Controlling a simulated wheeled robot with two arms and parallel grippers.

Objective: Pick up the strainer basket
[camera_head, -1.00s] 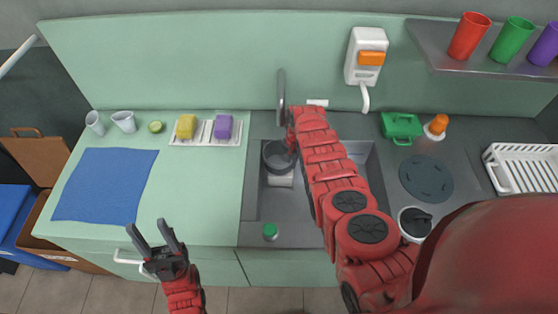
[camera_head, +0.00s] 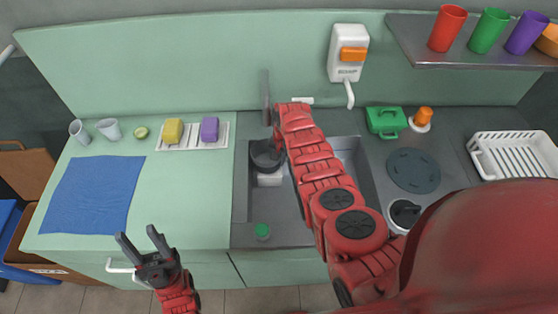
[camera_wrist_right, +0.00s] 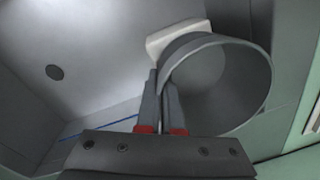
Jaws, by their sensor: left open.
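The strainer basket looks to be the dark grey round cup (camera_head: 265,156) over the left part of the sink. In the right wrist view the basket (camera_wrist_right: 232,85) is a hollow grey cylinder with its open rim towards me. My right gripper (camera_wrist_right: 161,78) has its two fingers close together at the rim, with the wall seemingly pinched between them. In the head view the right gripper is mostly hidden by its arm. My left gripper (camera_head: 139,240) is open and empty in front of the counter's edge.
A white block (camera_head: 269,180) lies just below the basket. The sink (camera_head: 285,232) holds a green-capped item (camera_head: 262,232). A tap (camera_head: 265,95) stands behind. A yellow sponge (camera_head: 173,130) and a purple sponge (camera_head: 209,129) sit left of the sink, beyond a blue cloth (camera_head: 92,195).

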